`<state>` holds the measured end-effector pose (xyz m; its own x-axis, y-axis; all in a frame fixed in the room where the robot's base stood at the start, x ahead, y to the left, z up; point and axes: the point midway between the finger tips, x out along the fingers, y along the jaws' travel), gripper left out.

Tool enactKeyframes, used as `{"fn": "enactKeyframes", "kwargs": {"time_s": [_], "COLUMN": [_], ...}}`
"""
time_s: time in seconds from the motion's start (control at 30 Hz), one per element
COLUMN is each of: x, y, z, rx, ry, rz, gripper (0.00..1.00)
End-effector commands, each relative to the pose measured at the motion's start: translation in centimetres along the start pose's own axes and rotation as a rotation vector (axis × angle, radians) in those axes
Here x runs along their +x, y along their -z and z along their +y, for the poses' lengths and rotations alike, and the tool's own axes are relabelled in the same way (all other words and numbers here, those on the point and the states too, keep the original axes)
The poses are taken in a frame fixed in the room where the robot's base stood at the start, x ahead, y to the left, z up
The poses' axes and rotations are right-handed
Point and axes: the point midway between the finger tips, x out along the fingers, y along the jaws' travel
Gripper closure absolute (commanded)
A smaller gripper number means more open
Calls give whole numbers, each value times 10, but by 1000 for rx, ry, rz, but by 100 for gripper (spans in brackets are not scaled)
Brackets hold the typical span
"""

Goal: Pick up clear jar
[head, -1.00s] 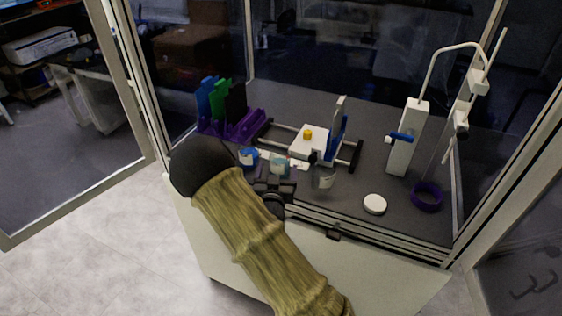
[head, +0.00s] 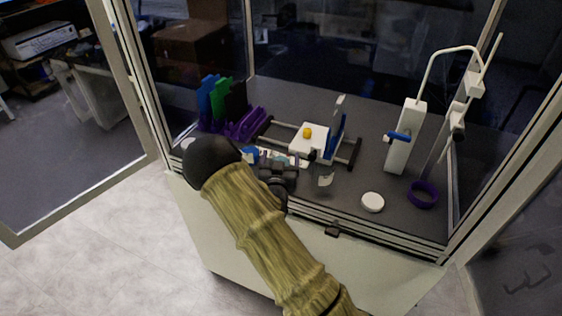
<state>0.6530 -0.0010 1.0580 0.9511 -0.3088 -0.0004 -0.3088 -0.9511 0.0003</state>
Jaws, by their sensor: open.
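A clear jar (head: 325,180) stands on the dark work surface near its front edge, right of my gripper and apart from it. My gripper (head: 279,157) is open, with its fingers pointing away toward the work surface. A teal-tinted jar (head: 281,161) shows at the fingertips, partly hidden by the gripper. I cannot tell whether it is between the fingers or beyond them. A blue-topped jar (head: 250,153) is just left of the gripper, partly covered by my arm.
A white round lid (head: 373,202) and a purple ring (head: 422,194) lie to the right. A white stand (head: 405,140) rises behind them. A white device with a yellow knob (head: 308,138) and a purple rack (head: 245,125) stand behind the jars. Frame posts flank the surface.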

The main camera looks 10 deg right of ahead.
Motion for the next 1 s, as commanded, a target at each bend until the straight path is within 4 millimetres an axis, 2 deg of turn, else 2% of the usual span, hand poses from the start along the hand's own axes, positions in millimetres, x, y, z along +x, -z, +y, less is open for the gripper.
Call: {"fn": "enactKeyframes", "kwargs": {"time_s": [0.3, 0.6, 0.87, 1.0], "x": [0, 0, 0, 0], "y": [0, 1, 2, 10], "z": [0, 0, 0, -1], "rx": [0, 1, 1, 2], "ry": [0, 0, 0, 0], "rz": [0, 2, 2, 4], "gripper": [19, 77, 77, 77]}}
